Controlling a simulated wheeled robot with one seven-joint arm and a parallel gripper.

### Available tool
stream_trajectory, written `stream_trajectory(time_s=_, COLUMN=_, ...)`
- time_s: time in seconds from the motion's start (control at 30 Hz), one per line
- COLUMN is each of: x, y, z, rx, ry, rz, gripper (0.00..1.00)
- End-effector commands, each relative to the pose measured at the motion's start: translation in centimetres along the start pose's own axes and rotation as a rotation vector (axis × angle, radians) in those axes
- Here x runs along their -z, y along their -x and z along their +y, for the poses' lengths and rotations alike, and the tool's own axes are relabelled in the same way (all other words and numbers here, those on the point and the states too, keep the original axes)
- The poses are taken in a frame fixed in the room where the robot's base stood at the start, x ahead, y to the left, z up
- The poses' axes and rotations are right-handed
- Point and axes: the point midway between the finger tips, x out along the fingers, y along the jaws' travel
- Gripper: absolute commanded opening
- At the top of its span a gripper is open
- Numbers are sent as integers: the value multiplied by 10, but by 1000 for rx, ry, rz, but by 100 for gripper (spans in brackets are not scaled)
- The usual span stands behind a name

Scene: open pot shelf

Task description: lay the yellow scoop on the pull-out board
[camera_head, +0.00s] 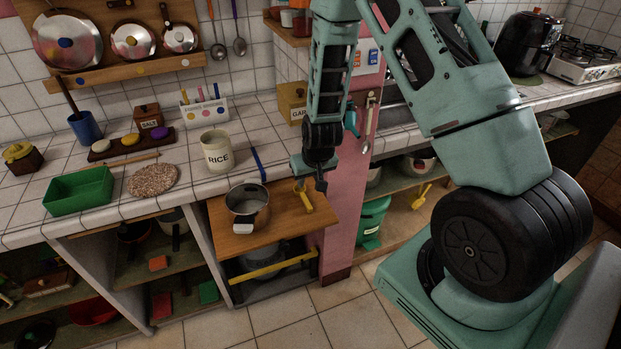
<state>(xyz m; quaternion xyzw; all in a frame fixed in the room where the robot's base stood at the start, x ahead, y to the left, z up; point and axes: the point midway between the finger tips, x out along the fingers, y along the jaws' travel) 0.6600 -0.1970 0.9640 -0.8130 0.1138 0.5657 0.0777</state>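The pull-out board (270,232) is a wooden slab extending from under the counter. A small yellow tool, which looks like the yellow scoop (304,198), is at the board's right side, right under my gripper (309,182). Its upper end is close to the fingers. I cannot tell whether it rests fully on the board or is still held, nor whether the fingers are open or shut. Another yellow scoop-like thing (421,197) is on the low shelf to the right of the pink post.
A steel pot (247,203) stands on the board's left half. A rice jar (217,151), a blue strip (259,164) and a green tray (79,190) are on the counter. The pink post (343,215) rises close to the right of the board. A green bucket (372,222) stands beyond it.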

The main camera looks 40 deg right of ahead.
Motion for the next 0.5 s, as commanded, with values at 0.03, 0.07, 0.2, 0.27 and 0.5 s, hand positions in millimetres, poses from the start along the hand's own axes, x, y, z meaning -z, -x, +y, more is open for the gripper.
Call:
stream_trajectory(time_s=0.03, x=0, y=4, z=0, rx=0, ry=0, rz=1, gripper=35)
stream_trajectory(time_s=0.07, x=0, y=7, z=0, rx=0, ry=0, rz=1, gripper=35)
stream_trajectory(time_s=0.2, x=0, y=16, z=-4, rx=6, ry=5, rz=-1, gripper=35)
stream_trajectory(time_s=0.27, x=-1, y=25, z=-15, rx=23, ry=22, rz=-7, gripper=35)
stream_trajectory(time_s=0.5, x=-42, y=127, z=-131, rx=196, ry=266, rz=-105, gripper=35)
